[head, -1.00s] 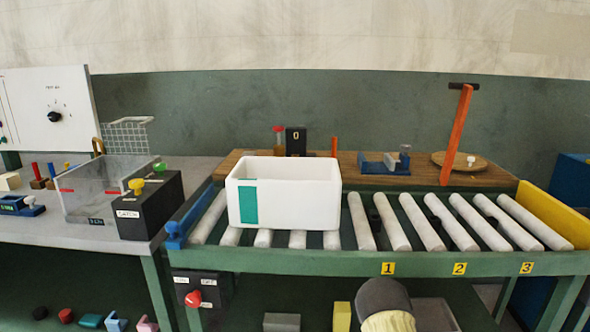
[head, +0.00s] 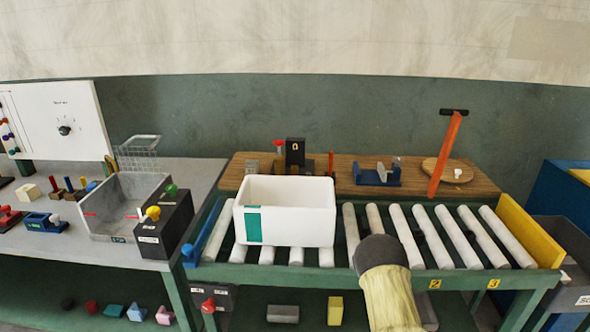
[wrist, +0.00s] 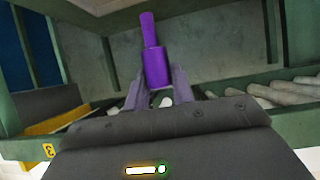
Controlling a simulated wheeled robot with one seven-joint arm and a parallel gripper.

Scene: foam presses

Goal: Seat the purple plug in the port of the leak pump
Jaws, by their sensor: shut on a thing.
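My gripper (wrist: 157,88) is shut on the purple plug (wrist: 154,60) in the wrist view. The plug has a thick lower body and a thinner round end pointing up in the picture, away from the gripper. The thinner end is free and touches nothing that I can see. In the head view neither plug nor gripper shows; only part of my arm shows at the bottom, in front of the roller conveyor. I cannot tell for sure which thing is the leak pump; a black labelled box (head: 167,230) with yellow and green knobs stands beside a clear tank (head: 110,218). No port is clear.
A white bin (head: 300,225) sits on the roller conveyor (head: 455,238), which ends at a yellow board (head: 527,230). Behind are a wooden shelf (head: 345,178) and an orange lever (head: 445,155). The grey bench (head: 195,185) at left holds small tools. Several blocks lie below.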

